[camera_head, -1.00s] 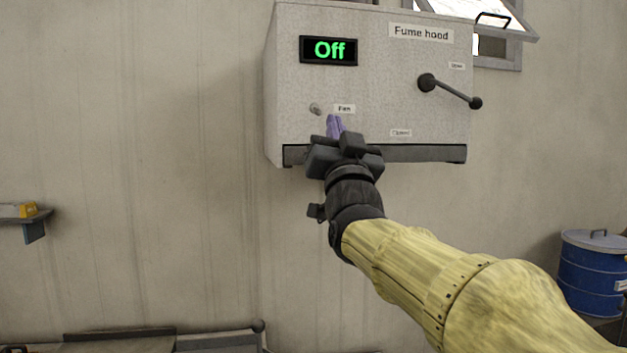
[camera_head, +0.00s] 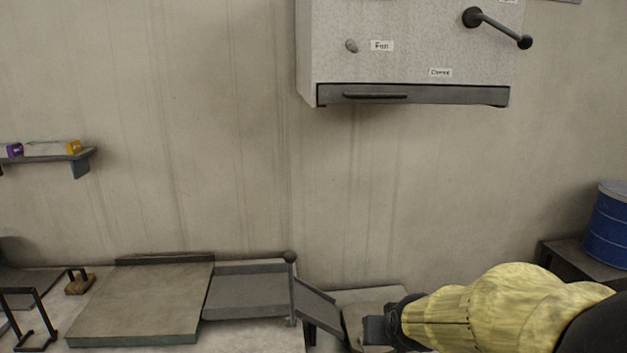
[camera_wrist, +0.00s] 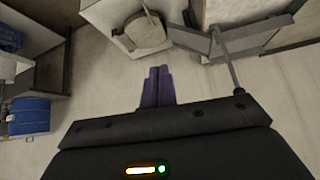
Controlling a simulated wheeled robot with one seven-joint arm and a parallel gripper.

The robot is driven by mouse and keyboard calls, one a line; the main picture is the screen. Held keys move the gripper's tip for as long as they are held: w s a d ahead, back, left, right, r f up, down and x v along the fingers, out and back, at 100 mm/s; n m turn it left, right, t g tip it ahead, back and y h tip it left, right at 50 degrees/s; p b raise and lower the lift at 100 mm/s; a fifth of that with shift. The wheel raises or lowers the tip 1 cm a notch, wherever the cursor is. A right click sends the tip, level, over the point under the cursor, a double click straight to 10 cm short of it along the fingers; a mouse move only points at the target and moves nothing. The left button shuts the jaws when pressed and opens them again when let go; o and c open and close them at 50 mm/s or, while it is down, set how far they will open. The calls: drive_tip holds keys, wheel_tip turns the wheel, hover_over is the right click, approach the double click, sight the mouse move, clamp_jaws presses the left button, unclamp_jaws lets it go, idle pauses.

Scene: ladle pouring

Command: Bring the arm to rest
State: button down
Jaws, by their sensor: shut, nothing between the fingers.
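My gripper shows in the wrist view, its two purple fingers (camera_wrist: 157,86) together with nothing between them. They point over bare pale floor or wall, apart from the things around. In the head view my yellow-sleeved arm comes in from the lower right, and its dark wrist end (camera_head: 385,325) is low, in front of the bench area. The fingertips are not clear in that view.
The fume hood (camera_head: 400,60) hangs on the wall above, with a fan knob (camera_head: 351,46) and a lever (camera_head: 497,27). A grey bench board (camera_head: 140,305) and a sloped metal chute (camera_head: 250,292) lie below. A blue drum (camera_head: 608,228) stands at right. A small shelf (camera_head: 80,163) is at left.

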drive_tip(key=s+f+g, duration=0.2)
drive_tip(key=s+f, duration=0.1)
drive_tip(key=s, duration=0.3)
drive_tip(key=s+d+f+g, duration=0.1)
drive_tip(key=s+f+g, duration=0.2)
drive_tip(key=s+f, duration=0.1)
drive_tip(key=shift+s+d+f, duration=0.25)
drive_tip(key=shift+s, duration=0.65)
